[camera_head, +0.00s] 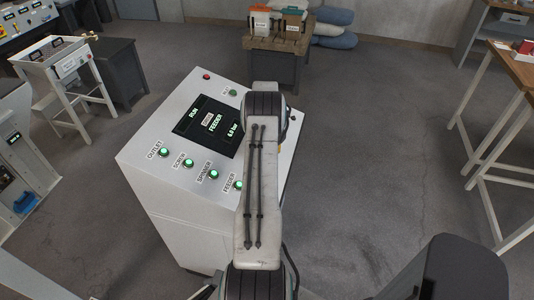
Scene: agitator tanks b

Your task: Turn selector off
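A white control console (160,215) stands in front of me with a sloped top panel. Its dark screen (190,122) shows "RUN", "FEEDER" and a bar reading in green. Green lit buttons labelled outlet (163,152), screw (188,163), spinner (213,174) and feeder (238,185) line its front edge. A red button or lamp (206,77) and another green one (233,93) sit at the back. I cannot make out a selector; my arm covers the panel's right part. My gripper is hidden behind the arm's end.
A wooden table with orange and green-topped boxes (259,21) stands behind the console, beside stacked blue-grey sacks (333,28). A white-legged workbench (487,125) is at right, a white stand (63,75) at left. The grey floor (380,150) right of the console is clear.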

